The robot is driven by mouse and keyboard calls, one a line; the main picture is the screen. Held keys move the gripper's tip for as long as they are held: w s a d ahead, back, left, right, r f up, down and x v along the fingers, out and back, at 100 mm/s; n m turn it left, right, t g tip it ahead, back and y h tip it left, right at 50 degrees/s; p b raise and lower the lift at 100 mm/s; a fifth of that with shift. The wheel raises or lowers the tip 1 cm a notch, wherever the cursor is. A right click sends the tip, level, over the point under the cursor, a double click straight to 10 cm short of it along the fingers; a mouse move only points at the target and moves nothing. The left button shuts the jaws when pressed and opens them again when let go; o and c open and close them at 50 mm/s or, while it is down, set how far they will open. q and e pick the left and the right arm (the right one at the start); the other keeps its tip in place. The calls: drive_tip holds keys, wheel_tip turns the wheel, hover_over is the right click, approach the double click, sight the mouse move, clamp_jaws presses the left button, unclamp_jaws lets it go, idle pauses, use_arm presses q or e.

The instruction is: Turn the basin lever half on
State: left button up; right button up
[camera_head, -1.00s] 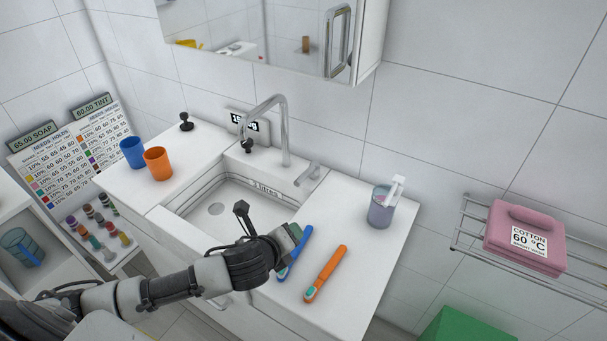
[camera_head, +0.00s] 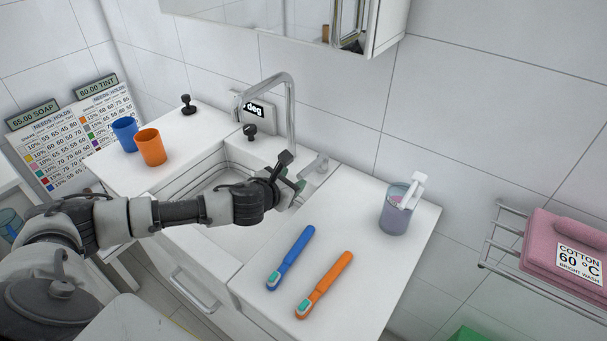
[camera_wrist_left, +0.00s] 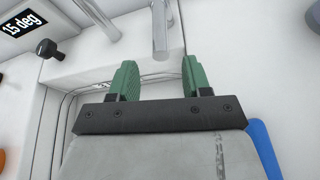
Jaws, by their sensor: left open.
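The basin lever (camera_head: 319,164) is a small grey metal handle on the rear deck, right of the tall tap (camera_head: 290,115). My left gripper (camera_head: 300,186) is over the basin's right rear part, close to the lever's front end, and partly hides it. In the left wrist view its green fingers (camera_wrist_left: 157,80) are apart, with nothing clasped between them. A grey metal cylinder (camera_wrist_left: 160,32) shows beyond the gap; I cannot tell whether it is the lever or the tap. Contact with the lever cannot be made out. My right gripper is out of view.
The basin (camera_head: 208,182) lies under my left arm. A display (camera_head: 255,110) and black knob (camera_head: 250,131) stand behind it. Blue (camera_head: 289,257) and orange (camera_head: 324,284) toothbrushes and a cup (camera_head: 396,212) are on the right counter. Blue (camera_head: 125,134) and orange (camera_head: 151,147) cups stand left.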

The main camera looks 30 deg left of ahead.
sight(298, 177)
use_arm(q)
drive_tip(key=x, duration=0.6)
drive_tip(key=shift+w+f, duration=0.1)
clamp_jaws()
